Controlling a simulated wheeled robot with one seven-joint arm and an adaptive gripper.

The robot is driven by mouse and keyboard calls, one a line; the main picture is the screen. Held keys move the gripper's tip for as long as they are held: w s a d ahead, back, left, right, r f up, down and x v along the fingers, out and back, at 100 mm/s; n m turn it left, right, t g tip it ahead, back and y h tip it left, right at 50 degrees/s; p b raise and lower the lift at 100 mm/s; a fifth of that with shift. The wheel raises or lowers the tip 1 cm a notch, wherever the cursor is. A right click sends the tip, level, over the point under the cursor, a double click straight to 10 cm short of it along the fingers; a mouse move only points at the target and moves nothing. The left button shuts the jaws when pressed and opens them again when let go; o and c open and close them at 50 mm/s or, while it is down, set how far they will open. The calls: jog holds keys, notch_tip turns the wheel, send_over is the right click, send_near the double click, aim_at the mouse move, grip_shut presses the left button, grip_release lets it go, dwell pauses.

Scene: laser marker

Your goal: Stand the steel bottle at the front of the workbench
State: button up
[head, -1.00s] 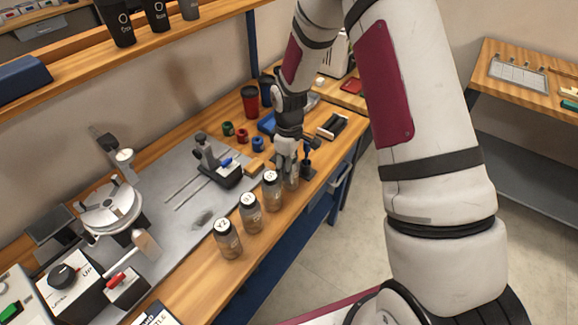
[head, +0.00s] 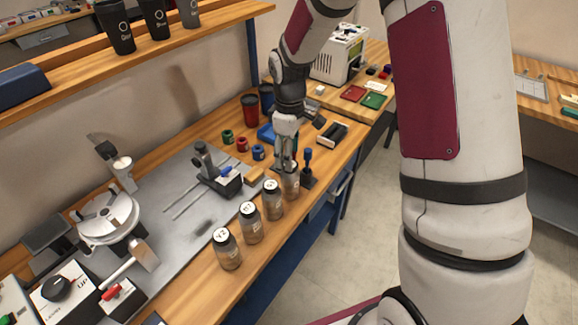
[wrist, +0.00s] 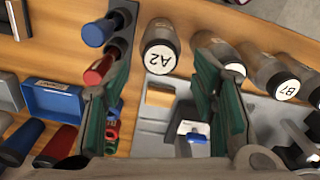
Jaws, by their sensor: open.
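Several grey-brown bottles with dark rims and white lettered lids stand upright in a row along the front edge of the workbench (head: 185,305). I cannot tell which is the steel bottle. The farthest bottle (head: 291,184) is just under my gripper (head: 286,160). In the wrist view a bottle marked A2 (wrist: 158,60) lies between the lines of my two open fingers, toward the top of the picture. Nothing is held between the fingers (wrist: 165,110). The other bottles are a middle one (head: 272,203), another (head: 250,228) and the nearest (head: 228,255).
A blue-handled tool in a dark holder (head: 307,167) stands close right of the farthest bottle. Behind are a blue tray (wrist: 52,98), small coloured rings and a grey plate with a clamp (head: 215,172). Dark cups (head: 115,28) stand on the shelf above.

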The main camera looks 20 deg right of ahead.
notch_tip(320, 180, up, 3)
jog(key=s+r+m+t, duration=0.1)
jog(key=s+r+m, duration=0.1)
jog(key=s+r, duration=0.45)
jog(key=s+r+m+t, duration=0.15)
jog(key=s+r, duration=0.25)
jog(key=r, duration=0.5)
jog(key=s+r+m+t, duration=0.1)
jog(key=s+r+m, duration=0.1)
jog(key=s, duration=0.6)
jog(key=s+r+m+t, duration=0.1)
jog(key=s+r+m, duration=0.2)
jog(key=s, duration=0.5)
jog(key=shift+d+m, duration=0.2)
jog(key=shift+m, duration=0.45)
jog(key=shift+s+r+t, duration=0.1)
jog(key=shift+t, duration=0.15)
